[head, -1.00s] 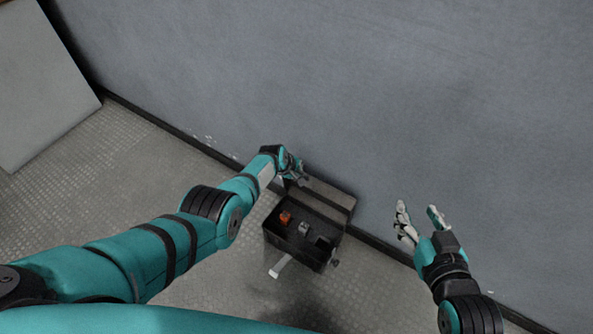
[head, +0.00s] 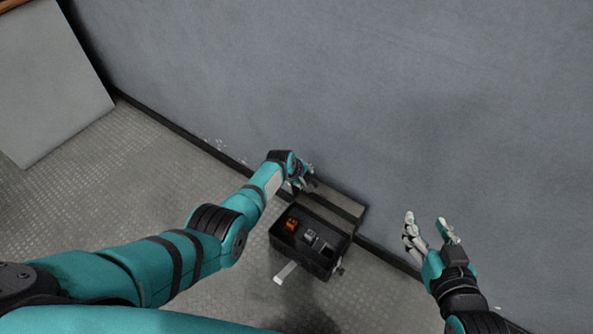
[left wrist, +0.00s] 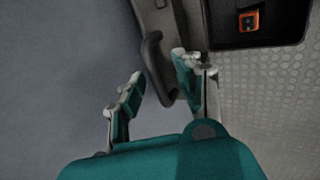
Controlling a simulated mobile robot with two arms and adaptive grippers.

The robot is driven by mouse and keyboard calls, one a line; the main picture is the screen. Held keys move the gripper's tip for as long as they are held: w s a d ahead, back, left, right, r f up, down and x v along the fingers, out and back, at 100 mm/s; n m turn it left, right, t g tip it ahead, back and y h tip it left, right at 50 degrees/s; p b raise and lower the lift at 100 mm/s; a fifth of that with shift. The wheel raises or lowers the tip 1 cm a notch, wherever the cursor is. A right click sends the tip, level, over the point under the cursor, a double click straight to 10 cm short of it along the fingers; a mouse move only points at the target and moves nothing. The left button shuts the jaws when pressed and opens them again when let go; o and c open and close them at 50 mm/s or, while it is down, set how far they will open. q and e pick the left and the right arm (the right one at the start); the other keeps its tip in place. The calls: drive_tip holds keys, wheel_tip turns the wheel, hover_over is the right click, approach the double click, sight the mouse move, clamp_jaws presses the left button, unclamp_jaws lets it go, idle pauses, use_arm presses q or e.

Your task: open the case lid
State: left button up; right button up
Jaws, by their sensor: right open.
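The dark case (head: 276,243) stands on the floor near the wall, with its inside showing. Its lid (head: 330,207) is swung up and back at the case's rear, toward the wall. My left gripper (head: 303,180) is at the lid's left end. In the left wrist view, its fingers (left wrist: 158,85) are spread on either side of a dark curved handle (left wrist: 154,62), with a gap on the left and the right finger close beside it. Whether that finger touches the handle is unclear. My right gripper (head: 430,230) is open and empty, right of the case.
Inside the case are an orange item (head: 292,224), also in the left wrist view (left wrist: 249,20), and a grey item (head: 310,236). A pale bar (head: 286,272) sticks out at the case's front. A grey panel (head: 50,85) stands at left. Floor left of the case is clear.

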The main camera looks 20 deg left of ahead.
use_arm(q)
drive_tip(key=v, duration=1.1)
idle(0.5)
